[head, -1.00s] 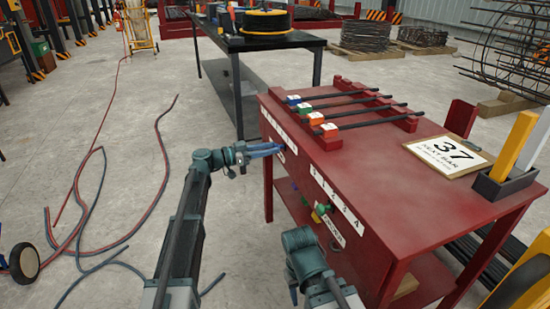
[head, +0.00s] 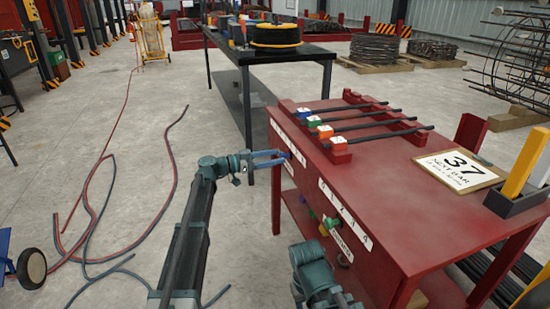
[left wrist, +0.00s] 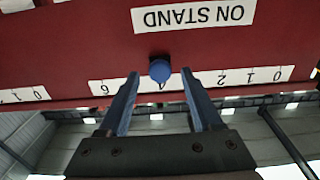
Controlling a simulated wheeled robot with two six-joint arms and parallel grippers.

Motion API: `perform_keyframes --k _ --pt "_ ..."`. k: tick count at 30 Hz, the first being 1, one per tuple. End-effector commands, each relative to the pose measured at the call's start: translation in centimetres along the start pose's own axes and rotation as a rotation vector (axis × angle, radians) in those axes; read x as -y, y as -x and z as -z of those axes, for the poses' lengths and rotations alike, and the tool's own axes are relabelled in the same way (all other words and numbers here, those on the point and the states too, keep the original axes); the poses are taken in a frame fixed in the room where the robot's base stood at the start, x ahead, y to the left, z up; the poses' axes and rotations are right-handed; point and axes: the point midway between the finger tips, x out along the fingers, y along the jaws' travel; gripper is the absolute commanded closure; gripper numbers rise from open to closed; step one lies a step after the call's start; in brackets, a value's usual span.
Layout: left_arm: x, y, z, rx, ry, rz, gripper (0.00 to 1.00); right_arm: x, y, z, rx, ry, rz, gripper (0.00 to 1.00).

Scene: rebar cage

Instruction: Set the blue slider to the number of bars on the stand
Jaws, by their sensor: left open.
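The blue slider knob (left wrist: 160,70) shows in the left wrist view, which looks upside down. It sits below the "ON STAND" label (left wrist: 194,16), over a number strip (left wrist: 240,76) running from 0 at right to 6 at left. It stands around the 4, whose mark it partly hides. My left gripper (left wrist: 160,90) is open, its blue fingers either side of the knob, apart from it. In the head view the left gripper (head: 284,157) is at the red table's left face. Three dark bars (head: 375,125) lie across the red stand (head: 408,143). My right gripper is out of view.
Blue, green and orange tags (head: 325,131) line the stand's near end. Hoses (head: 170,170) lie on the floor left.

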Motion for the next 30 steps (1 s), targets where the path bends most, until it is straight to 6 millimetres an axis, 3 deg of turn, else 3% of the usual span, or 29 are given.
perform_keyframes --k 12,18,24,30 --pt "0.0 8.6 0.0 0.000 0.000 0.004 0.34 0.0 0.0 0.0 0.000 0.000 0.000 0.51" --pt "0.0 11.7 0.0 0.000 0.000 0.003 0.34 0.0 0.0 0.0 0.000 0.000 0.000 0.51" --pt "0.0 13.1 0.0 0.000 0.000 0.002 0.34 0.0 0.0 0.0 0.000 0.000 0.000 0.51" --pt "0.0 13.3 0.0 0.000 0.000 0.001 0.34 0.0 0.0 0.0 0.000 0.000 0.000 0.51"
